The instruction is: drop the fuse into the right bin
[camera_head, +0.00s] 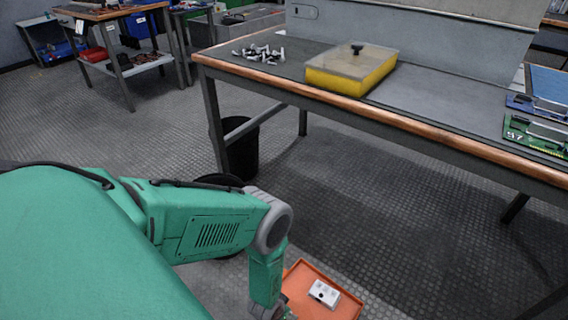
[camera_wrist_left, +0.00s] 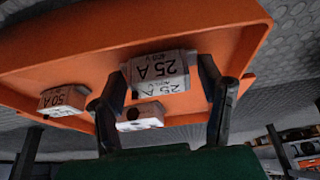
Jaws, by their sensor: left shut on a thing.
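My left gripper (camera_wrist_left: 165,72) is shut on a white fuse (camera_wrist_left: 150,70) marked 25 A in the left wrist view. An orange bin (camera_wrist_left: 90,30) fills the background behind the held fuse. A white fuse marked 50 A (camera_wrist_left: 62,101) and another white block (camera_wrist_left: 140,115) also show against the bin. In the head view the orange bin (camera_head: 345,306) is on the floor side at the bottom, with a white fuse (camera_head: 324,293) inside. My left arm hangs beside it, its gripper out of that view. My right gripper is not seen.
A workbench (camera_head: 400,118) with a copper-coloured edge stands beyond the bin. It carries a yellow box (camera_head: 350,75), small loose parts (camera_head: 258,53) and a green board (camera_head: 535,135). A black waste bin (camera_head: 243,150) stands under it. Open floor lies right of the orange bin.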

